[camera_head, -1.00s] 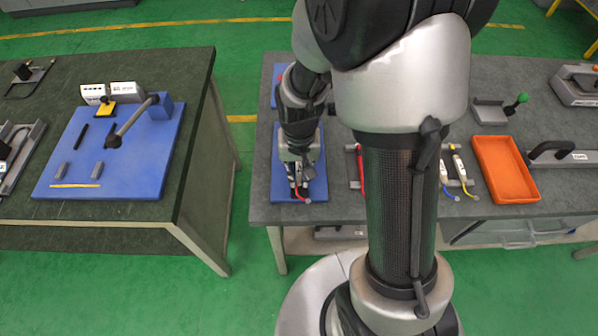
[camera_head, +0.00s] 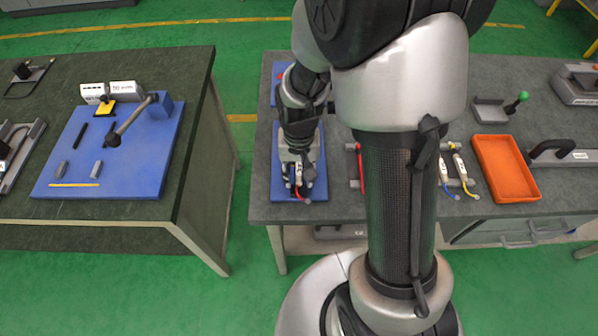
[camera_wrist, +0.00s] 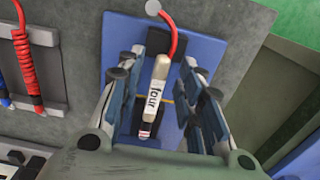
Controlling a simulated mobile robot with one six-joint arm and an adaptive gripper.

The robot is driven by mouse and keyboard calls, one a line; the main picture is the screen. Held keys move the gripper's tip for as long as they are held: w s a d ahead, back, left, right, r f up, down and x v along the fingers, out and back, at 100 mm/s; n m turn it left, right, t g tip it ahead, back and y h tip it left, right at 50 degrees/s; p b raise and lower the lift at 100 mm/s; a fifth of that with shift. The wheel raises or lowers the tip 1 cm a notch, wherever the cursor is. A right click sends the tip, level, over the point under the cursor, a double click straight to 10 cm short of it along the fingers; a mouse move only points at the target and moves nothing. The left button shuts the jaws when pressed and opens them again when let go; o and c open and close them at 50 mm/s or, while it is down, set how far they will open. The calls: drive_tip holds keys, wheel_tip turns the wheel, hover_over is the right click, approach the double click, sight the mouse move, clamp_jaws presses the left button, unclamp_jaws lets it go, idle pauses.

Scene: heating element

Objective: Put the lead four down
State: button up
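The lead four (camera_wrist: 154,95), a pale probe with a "four" label and a red cable, is at the blue board (camera_wrist: 118,38) in the wrist view. It lies against a black piece on the board; whether it touches fully is hard to tell. My gripper (camera_wrist: 170,108) is open, with its fingers on both sides of the lead and gaps showing. In the head view my gripper (camera_head: 299,178) is low over the front of the blue board (camera_head: 279,186), and the pale lead (camera_head: 299,172) shows between the fingers.
Right of the board, a red lead (camera_head: 361,170) and a yellow-cabled lead (camera_head: 461,170) rest on racks. An orange tray (camera_head: 478,168) stands further right. A separate table at left holds another blue board (camera_head: 130,180). A coiled red lead (camera_wrist: 27,68) shows in the wrist view.

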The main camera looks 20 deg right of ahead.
wheel_tip(320, 180, up, 13)
drive_tip(key=p, duration=0.5)
drive_tip(key=s+r+n+t, duration=0.3)
drive_tip(key=s+r+t, duration=0.1)
drive_tip(key=s+r, duration=1.1)
drive_tip(key=shift+n+t, duration=0.3)
drive_tip(key=shift+r, duration=0.1)
